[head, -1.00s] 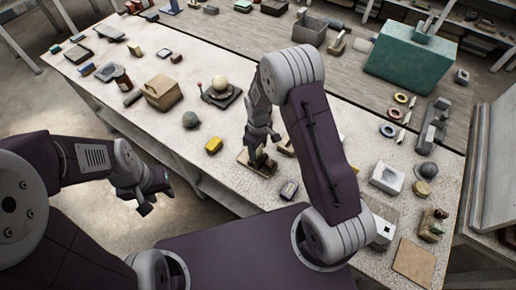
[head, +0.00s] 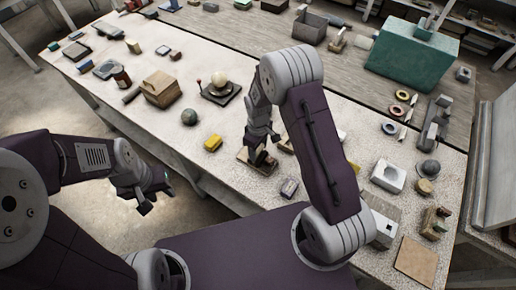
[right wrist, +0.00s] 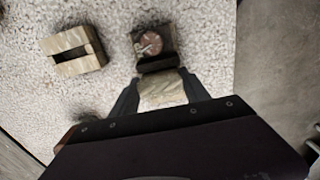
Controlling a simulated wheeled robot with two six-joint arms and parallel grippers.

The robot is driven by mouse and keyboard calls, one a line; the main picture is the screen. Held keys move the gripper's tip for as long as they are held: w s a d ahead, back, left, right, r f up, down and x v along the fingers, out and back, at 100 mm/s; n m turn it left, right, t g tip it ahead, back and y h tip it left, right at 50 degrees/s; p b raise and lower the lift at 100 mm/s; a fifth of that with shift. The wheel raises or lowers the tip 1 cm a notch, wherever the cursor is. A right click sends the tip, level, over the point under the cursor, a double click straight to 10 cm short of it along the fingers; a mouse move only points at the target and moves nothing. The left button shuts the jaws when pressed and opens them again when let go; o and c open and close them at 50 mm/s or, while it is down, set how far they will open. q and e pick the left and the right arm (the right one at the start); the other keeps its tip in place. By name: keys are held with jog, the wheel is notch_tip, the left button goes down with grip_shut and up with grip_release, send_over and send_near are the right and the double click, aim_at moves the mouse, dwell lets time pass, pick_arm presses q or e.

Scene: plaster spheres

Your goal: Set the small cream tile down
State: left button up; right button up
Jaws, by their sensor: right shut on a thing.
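The small cream tile (right wrist: 163,90) is between the two fingers of my right gripper (right wrist: 161,95) in the right wrist view, and the gripper is shut on it. In the head view my right gripper (head: 262,146) points down just over the near part of the pale table (head: 330,150); I cannot make out the tile there. Whether the tile touches the surface below is unclear. My left gripper (head: 156,198) is off the table's near edge, open and empty.
In the right wrist view a dark block with a round pinkish top (right wrist: 152,44) lies just beyond the tile. A slotted wooden block (right wrist: 77,50) is to its left.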

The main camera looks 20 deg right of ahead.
jog(key=shift+f, duration=0.45)
jog(key=o, duration=1.5)
jog(key=shift+r+p, duration=1.55)
jog(key=shift+r, duration=0.55)
jog(key=shift+f, duration=0.1)
